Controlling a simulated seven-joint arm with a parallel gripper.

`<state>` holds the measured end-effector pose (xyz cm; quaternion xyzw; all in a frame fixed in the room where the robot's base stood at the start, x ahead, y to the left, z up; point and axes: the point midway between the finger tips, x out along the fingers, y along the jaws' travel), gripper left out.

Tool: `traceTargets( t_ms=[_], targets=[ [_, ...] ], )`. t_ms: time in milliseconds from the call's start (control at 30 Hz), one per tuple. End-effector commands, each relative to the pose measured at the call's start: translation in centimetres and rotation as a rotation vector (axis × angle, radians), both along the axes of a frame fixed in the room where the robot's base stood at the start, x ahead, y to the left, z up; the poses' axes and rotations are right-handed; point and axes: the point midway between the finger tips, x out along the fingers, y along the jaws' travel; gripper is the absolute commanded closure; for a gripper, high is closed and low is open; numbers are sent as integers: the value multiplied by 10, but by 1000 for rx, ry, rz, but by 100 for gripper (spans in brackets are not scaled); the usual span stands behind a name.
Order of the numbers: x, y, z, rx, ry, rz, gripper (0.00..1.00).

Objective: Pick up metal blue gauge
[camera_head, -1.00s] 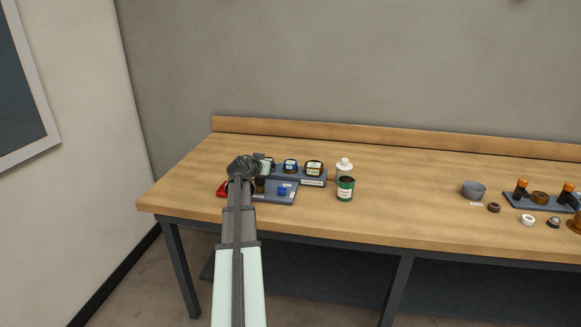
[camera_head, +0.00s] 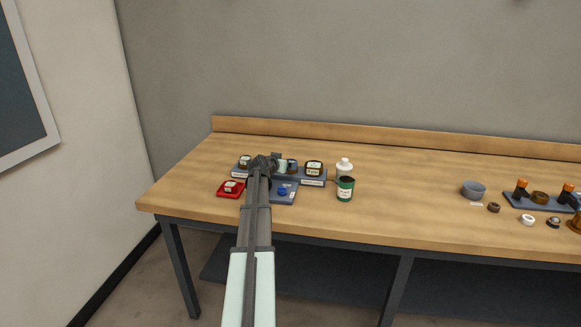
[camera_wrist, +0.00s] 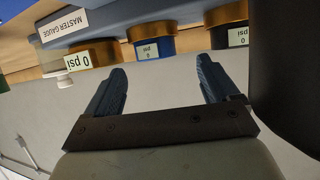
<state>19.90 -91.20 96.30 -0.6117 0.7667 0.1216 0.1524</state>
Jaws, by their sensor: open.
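The blue gauge (camera_head: 293,165) sits on a grey rack on the bench, partly covered by my gripper in the head view. In the wrist view the blue gauge (camera_wrist: 153,47) has a pale face label reading "0 psi". It lies between a brass gauge (camera_wrist: 92,54) and a black gauge (camera_wrist: 236,37). My gripper (camera_wrist: 162,68) is open, its two fingers apart and nothing between them. The blue gauge lies beyond the fingertips, within the gap between them. In the head view my gripper (camera_head: 270,161) is just left of the blue gauge.
The rack (camera_head: 312,182) carries a "MASTER GAUGE" label (camera_wrist: 62,28). In front are a red tray (camera_head: 230,194) and a grey plate with a blue piece (camera_head: 283,191). A green can (camera_head: 345,189) and a white-capped bottle (camera_head: 344,164) stand right. The bench's middle is clear.

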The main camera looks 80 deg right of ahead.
Motion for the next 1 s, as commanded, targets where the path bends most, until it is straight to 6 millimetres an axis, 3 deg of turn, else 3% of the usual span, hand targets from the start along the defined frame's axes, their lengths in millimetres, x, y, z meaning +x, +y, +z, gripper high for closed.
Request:
traceTargets(
  t_ms=[400,667,1000],
  targets=[
    [-14,-41,-20,1,0,0,12],
    [-15,-42,-21,0,0,1,12],
    [-15,-41,-20,0,0,1,45]
  ],
)
